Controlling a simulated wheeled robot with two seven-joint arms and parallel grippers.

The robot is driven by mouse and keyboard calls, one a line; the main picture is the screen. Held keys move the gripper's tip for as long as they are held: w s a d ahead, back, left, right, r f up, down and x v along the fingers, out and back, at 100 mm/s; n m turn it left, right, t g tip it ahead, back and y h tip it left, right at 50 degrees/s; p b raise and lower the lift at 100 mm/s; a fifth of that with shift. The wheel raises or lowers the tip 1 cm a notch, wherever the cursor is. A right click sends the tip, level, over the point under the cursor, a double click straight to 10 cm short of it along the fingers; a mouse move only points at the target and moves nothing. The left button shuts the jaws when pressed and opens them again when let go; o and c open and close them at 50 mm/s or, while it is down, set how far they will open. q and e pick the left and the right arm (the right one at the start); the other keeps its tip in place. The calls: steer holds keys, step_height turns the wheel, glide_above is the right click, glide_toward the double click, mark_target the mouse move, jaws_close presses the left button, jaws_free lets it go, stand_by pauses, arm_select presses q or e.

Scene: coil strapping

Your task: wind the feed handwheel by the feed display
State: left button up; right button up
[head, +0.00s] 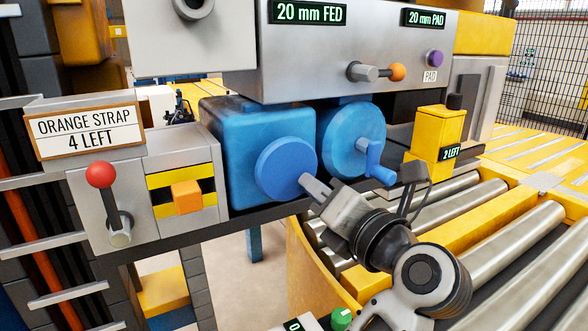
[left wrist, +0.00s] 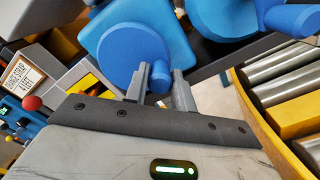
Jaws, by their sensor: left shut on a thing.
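The feed display (head: 308,12) reads "20 mm FED" on the grey panel. Below it is a blue housing with two blue handwheels. My left gripper (head: 308,184) is at the left handwheel (head: 284,168), shut on its handle. In the left wrist view the two fingers (left wrist: 160,84) sit on either side of the blue handle (left wrist: 160,76), with the wheel disc (left wrist: 133,58) behind. The handle is mostly hidden in the head view. The right handwheel (head: 345,140) has a free crank handle (head: 378,165). My right gripper is not in view.
A yellow unit (head: 437,135) marked "2 LEFT" stands right. A red-knobbed lever (head: 100,175) is left. Rollers (head: 520,240) run at right.

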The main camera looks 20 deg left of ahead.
arm_select(q)
steer(key=shift+s+f, duration=0.15)
steer(key=shift+f, duration=0.1)
